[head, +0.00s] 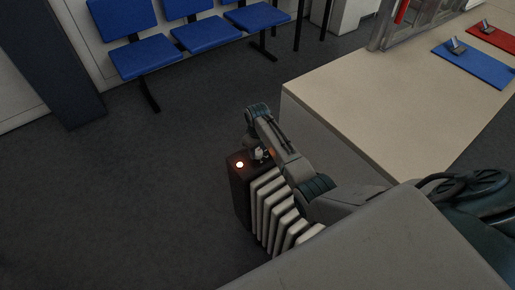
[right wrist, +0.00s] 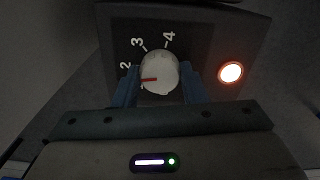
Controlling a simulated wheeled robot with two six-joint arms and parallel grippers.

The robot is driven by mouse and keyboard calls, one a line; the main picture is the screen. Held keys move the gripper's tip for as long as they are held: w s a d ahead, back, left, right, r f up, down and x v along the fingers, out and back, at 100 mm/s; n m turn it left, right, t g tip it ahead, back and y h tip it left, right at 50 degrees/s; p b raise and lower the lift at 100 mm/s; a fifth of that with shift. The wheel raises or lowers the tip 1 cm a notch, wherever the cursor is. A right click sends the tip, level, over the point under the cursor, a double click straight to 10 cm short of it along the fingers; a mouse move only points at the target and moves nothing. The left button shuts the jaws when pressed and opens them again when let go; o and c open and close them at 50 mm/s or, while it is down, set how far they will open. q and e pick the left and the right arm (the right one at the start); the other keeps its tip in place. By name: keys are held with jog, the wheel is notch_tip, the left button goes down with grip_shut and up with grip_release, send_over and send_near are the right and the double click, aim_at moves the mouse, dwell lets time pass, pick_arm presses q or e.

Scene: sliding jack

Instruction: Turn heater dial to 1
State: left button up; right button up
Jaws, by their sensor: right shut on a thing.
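The heater (head: 240,190) stands on the floor, with a dark control end and white ribs. Its white round dial (right wrist: 160,70) shows in the right wrist view on a black panel (right wrist: 205,40). The numbers 2, 3 and 4 are readable around it; no 1 can be read, and that area lies behind a finger. The dial's red mark points left, a little below the 2. My right gripper (right wrist: 160,88) is shut on the dial, one blue finger on each side. In the head view my right gripper (head: 260,153) is over the heater's top. My left gripper is not in view.
A glowing round lamp (right wrist: 230,72) sits beside the dial. A pale counter (head: 390,100) stands close to the right of my arm, with a blue mat (head: 480,66) and a red mat (head: 492,38). Blue chairs (head: 205,35) line the back wall. Open floor lies left.

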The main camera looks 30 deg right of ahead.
aim_at(257, 151)
jog(key=n+p, duration=0.2)
jog(key=n, duration=0.1)
jog(key=shift+r, duration=0.15)
jog(key=shift+n+p, duration=0.8)
jog(key=shift+n, duration=1.7)
jog(key=o, duration=1)
jog(key=shift+c, duration=0.2)
notch_tip(257, 151, up, 10)
jog(key=shift+r+b, duration=0.25)
jog(key=shift+b, duration=0.05)
